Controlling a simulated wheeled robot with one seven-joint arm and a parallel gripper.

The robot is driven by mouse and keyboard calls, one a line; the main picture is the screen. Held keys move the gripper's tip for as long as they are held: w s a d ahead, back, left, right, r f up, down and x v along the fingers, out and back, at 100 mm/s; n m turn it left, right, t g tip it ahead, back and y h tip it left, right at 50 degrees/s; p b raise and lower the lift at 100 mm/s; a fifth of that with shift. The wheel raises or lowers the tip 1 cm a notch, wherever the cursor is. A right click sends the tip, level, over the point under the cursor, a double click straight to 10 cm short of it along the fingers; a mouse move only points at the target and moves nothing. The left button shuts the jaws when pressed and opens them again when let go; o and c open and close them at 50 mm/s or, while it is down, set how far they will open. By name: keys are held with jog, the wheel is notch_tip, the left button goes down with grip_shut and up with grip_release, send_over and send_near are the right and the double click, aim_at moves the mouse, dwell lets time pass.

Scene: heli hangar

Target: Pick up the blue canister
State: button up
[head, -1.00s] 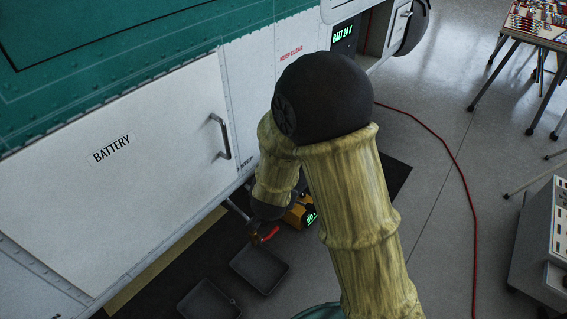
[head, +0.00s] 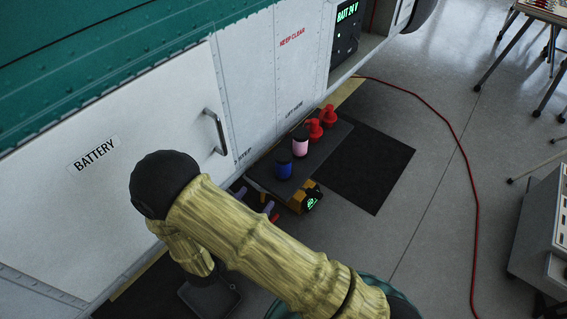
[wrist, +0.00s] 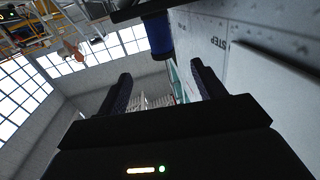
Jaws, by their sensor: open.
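The blue canister (head: 283,165) stands upright on a dark flat platform (head: 322,158) beside the white aircraft side in the head view. In the wrist view the blue canister (wrist: 158,35) shows at the top, seemingly upside down against a dark slab. My gripper (wrist: 160,75) is open and empty in the wrist view. The canister lies beyond its fingertips and higher in the picture, apart from them. In the head view my arm crosses the lower middle, and I cannot make out my gripper clearly.
A pink-and-black canister (head: 300,141) and red bottles (head: 328,115) stand just behind the blue one. A yellow device (head: 306,199) with a green display sits at the platform's near end. The aircraft panel (head: 150,130) closely borders the left. A red cable (head: 440,133) crosses open floor at right.

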aim_at(279, 168)
jog(key=p+x, duration=0.1)
jog(key=x, duration=1.1)
jog(key=shift+w, duration=0.1)
jog(key=p+x, duration=0.1)
jog(key=x, duration=0.4)
jog(key=shift+r, duration=0.2)
jog(key=shift+w+f, duration=0.1)
jog(key=shift+w, duration=0.15)
jog(key=shift+s, duration=0.2)
jog(key=shift+d, duration=0.15)
jog(key=c, duration=1.1)
jog(key=shift+c, duration=0.2)
